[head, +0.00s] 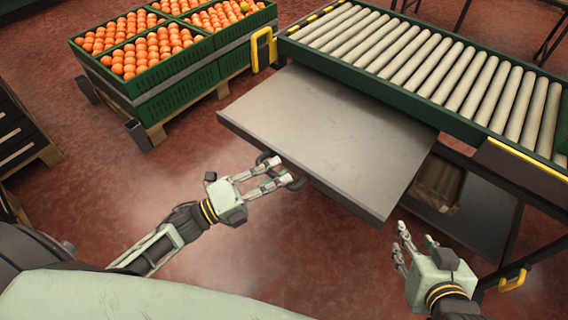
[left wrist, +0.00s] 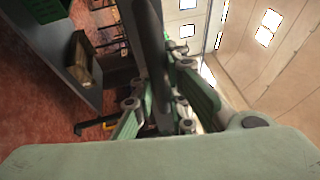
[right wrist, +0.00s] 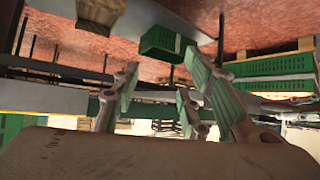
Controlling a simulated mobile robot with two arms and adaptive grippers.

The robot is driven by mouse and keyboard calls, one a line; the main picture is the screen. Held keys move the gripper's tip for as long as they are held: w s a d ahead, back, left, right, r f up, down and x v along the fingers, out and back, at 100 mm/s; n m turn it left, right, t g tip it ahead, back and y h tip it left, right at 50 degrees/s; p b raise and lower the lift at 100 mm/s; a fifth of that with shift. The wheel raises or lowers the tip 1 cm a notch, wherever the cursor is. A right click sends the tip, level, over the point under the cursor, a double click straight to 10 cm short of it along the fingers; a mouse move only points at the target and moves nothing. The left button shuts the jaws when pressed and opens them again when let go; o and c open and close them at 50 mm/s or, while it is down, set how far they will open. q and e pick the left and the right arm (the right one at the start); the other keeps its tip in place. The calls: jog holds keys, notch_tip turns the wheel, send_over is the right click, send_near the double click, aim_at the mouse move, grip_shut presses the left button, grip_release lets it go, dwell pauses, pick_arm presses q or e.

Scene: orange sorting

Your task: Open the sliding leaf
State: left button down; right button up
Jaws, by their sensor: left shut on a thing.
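The sliding leaf (head: 330,135) is a flat grey metal sheet reaching out from under the roller conveyor over the floor. A dark handle (head: 294,183) sits on its front edge. My left gripper (head: 272,176) is shut on this handle. In the left wrist view a dark bar (left wrist: 156,70) runs between the left fingers; the fingers hide part of it. My right gripper (head: 413,242) is open and empty, just right of the leaf's near right corner and apart from it. In the right wrist view its fingers (right wrist: 160,95) stand apart with nothing between them.
The roller conveyor (head: 420,62) with its green frame runs along the back right. Green crates of oranges (head: 160,100) stand on a pallet at the upper left. A cardboard box (head: 438,185) sits under the conveyor. The red floor left of the leaf is clear.

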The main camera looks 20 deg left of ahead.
pick_arm(q)
jog(key=shift+s+a+f, duration=0.1)
jog(key=shift+s+a, duration=0.2)
jog(key=shift+s, duration=0.35)
pick_arm(e)
jog(key=shift+s+d+f+g, duration=0.35)
jog(key=shift+s+f+g, duration=0.15)
jog(key=shift+s+f, duration=0.25)
pick_arm(q)
jog(key=c, duration=1.7)
grip_release()
jog(key=v, duration=1.2)
pick_arm(e)
jog(key=shift+a, duration=0.1)
